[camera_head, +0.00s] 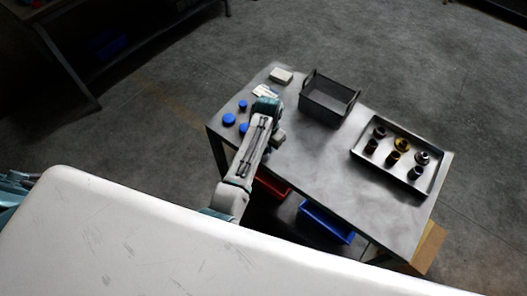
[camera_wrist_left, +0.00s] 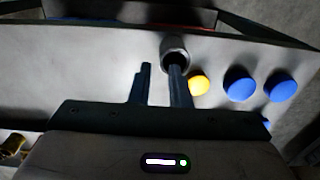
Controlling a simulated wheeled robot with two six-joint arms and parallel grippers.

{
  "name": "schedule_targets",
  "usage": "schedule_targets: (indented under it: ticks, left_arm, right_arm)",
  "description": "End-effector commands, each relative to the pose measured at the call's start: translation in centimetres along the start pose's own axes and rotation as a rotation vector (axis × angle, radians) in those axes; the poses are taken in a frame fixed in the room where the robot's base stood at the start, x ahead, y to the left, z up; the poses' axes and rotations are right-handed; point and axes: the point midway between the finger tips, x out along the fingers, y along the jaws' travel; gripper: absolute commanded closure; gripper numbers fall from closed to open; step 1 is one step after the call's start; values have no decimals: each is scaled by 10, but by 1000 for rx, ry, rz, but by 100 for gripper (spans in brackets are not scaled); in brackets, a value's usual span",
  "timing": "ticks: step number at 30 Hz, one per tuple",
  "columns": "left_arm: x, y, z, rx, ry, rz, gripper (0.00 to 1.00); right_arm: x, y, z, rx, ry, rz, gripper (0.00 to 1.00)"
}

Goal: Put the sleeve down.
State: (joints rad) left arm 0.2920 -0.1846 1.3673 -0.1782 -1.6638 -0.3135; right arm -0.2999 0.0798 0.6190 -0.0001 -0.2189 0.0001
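In the left wrist view, the sleeve (camera_wrist_left: 174,43) looks like a short grey metal ring, with its dark opening facing the camera. My left gripper (camera_wrist_left: 159,82) has its two dark fingers apart, with a clear gap between them. The right-hand finger overlaps the sleeve's opening; I cannot tell whether it is inside it or in front. The left-hand finger is clear of the sleeve. In the head view, my left gripper (camera_head: 277,139) is low over the table's left part, fingertips unclear, and the sleeve cannot be made out. My right gripper is not in view.
The metal table (camera_head: 320,150) holds blue round caps (camera_head: 228,119) left of my arm, a grey bin (camera_head: 325,104) and a tray (camera_head: 433,180) with several small parts. A yellow round piece (camera_wrist_left: 199,83) lies near the sleeve. The table's middle is clear.

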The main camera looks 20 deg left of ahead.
Motion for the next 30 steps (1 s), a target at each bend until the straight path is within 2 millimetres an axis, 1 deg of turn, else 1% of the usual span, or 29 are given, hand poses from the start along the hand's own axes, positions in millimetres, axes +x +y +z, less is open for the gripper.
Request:
schedule_targets:
  ticks: [5, 11, 12, 15, 18, 24, 25, 27, 30]
  left_arm:
    - [10, -1, 0, 0, -1, 1, 83]
    - [35, -3, -2, 0, -2, 0, 83]
    - [42, -3, -2, 0, -3, 1, 83]
    - [52, -3, -2, 0, -1, 0, 83]
    - [56, -3, -2, -1, 1, 0, 83]
    - [57, -3, -2, -1, 1, 0, 83]
    - [57, -3, -2, -1, 1, 0, 87]
    - [57, -3, -2, -1, 1, 0, 100]
    - [57, -3, -2, -1, 1, 0, 100]
  right_arm:
    - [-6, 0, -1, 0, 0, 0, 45]
    - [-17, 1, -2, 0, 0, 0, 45]
    - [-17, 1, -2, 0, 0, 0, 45]
    - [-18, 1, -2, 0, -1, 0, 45]
    - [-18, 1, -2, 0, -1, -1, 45]
    - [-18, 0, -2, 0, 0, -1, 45]
    - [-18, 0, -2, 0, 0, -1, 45]
    - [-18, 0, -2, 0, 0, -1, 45]
    - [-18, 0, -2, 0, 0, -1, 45]
